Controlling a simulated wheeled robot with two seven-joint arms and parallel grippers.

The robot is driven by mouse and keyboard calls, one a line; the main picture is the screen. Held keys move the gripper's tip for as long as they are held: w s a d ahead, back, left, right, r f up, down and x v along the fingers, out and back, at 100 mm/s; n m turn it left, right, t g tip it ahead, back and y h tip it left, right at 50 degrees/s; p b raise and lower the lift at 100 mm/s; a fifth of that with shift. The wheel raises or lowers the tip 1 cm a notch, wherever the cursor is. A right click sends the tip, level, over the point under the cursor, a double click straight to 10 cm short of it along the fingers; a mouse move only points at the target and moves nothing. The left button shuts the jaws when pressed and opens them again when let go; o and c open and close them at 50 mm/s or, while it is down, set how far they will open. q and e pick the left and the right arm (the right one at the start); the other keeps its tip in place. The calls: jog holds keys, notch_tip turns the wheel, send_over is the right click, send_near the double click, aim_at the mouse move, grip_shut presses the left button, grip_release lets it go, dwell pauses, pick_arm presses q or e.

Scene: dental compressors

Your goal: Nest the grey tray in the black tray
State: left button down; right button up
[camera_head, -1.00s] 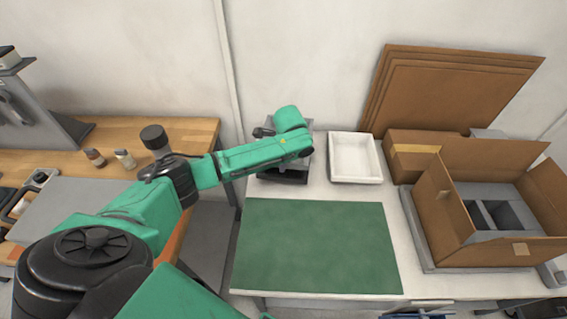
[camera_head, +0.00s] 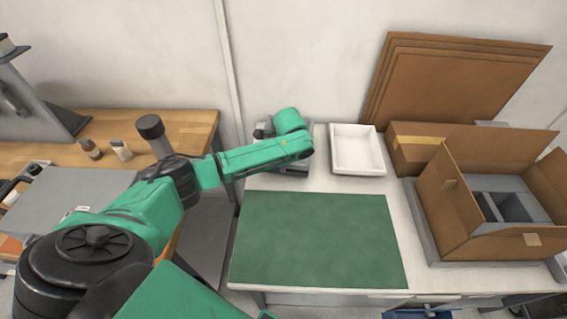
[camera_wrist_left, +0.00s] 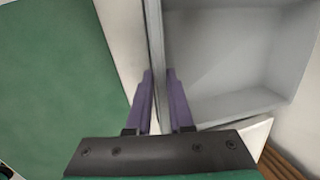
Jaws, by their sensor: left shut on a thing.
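The grey tray (camera_wrist_left: 225,55) fills the upper right of the left wrist view, with its inside empty where it shows. My left gripper (camera_wrist_left: 158,78) is shut on one wall of this tray, a purple finger on each side of it. In the head view the green forearm and wrist cover most of the tray, at the back left of the white table. The black tray cannot be clearly made out now; whether the grey tray sits in it or above it is hidden. My right gripper is not in view.
A white tray (camera_head: 357,150) stands just right of my left wrist. A green mat (camera_head: 315,240) lies clear in front. An open cardboard box (camera_head: 450,205) with a grey insert stands at the right. A wooden bench (camera_head: 110,150) is at the left.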

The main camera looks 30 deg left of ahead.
pick_arm(q)
jog(key=shift+s+f, duration=0.15)
jog(key=shift+f, duration=0.05)
jog(key=c, duration=0.8)
grip_release()
jog(key=shift+o, duration=0.4)
jog(key=shift+w+f, duration=0.1)
jog(key=shift+w, duration=0.15)
jog(key=b+v, duration=0.1)
jog(key=v, duration=1.3)
jog(key=shift+r, duration=0.25)
